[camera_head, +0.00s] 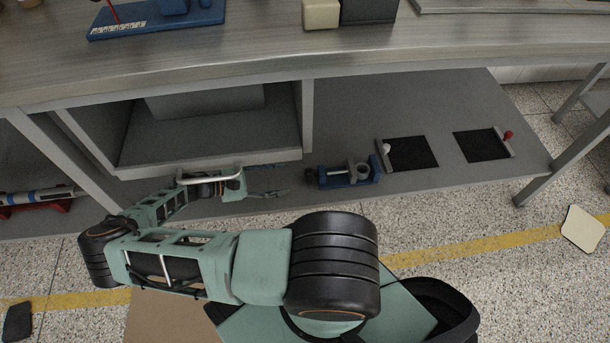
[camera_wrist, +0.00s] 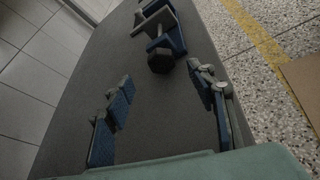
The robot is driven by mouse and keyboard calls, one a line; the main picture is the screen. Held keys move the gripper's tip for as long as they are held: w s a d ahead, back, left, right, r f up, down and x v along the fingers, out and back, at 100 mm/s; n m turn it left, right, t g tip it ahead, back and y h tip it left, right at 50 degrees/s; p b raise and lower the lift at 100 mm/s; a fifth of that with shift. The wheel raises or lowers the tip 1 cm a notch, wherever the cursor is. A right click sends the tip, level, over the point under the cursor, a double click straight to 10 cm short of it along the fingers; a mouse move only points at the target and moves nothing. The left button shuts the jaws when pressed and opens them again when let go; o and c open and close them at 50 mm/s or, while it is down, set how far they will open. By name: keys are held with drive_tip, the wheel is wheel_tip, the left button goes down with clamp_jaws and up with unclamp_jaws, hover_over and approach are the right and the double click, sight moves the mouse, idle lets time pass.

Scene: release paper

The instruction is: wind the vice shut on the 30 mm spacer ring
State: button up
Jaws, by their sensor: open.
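The vice (camera_head: 335,180) is blue and grey and sits on the grey lower shelf, right of my gripper. A pale grey ring (camera_head: 363,170), which looks like the spacer ring, stands at the vice between its blue end blocks; I cannot tell whether the jaws touch it. In the wrist view the vice (camera_wrist: 176,40) is at the top, with its dark knob (camera_wrist: 160,61) facing me. My gripper (camera_wrist: 158,78) is open and empty, its blue-padded fingers spread either side of the line to the knob, short of it. My gripper (camera_head: 272,192) also shows left of the vice in the head view.
Two black mats (camera_head: 410,153) and (camera_head: 480,144) with a white-knobbed and a red-knobbed bar lie right of the vice. An open grey compartment (camera_head: 215,135) is behind my arm. The worktop (camera_head: 250,60) overhangs the shelf (camera_head: 440,110).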

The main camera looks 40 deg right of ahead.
sight(309, 176)
drive_tip(key=shift+w+a+n+y, duration=0.25)
drive_tip(key=shift+w+n+y, duration=0.15)
drive_tip(key=shift+n, duration=0.3)
drive_tip(key=x, duration=1)
drive_tip(key=shift+s+d, duration=0.2)
drive_tip(key=shift+d, duration=0.1)
drive_tip(key=c, duration=1.2)
